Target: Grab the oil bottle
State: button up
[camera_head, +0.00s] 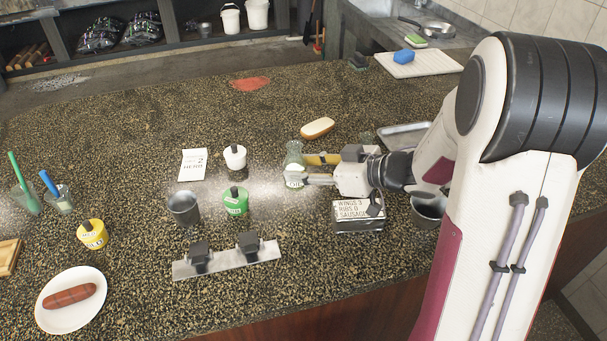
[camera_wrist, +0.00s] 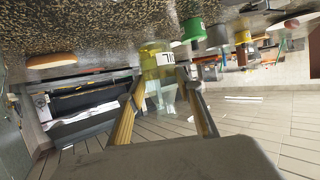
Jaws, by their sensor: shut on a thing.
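The oil bottle (camera_head: 294,157) is a clear, greenish glass bottle with a white label, on the dark speckled counter in the head view. My gripper (camera_head: 308,169) reaches it from the right, with its fingers around the bottle's sides. In the wrist view the bottle (camera_wrist: 160,85) stands between my two fingers (camera_wrist: 160,98), with yellowish oil and part of its label showing. The gripper is shut on it. I cannot tell whether its base touches the counter. My fingers hide part of the bottle.
A bread bun (camera_head: 318,128) lies behind. The counter's back left is mostly clear.

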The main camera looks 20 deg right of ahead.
aim_at(301, 154)
jog(key=shift+r, duration=1.9)
jog(key=shift+r, duration=0.1)
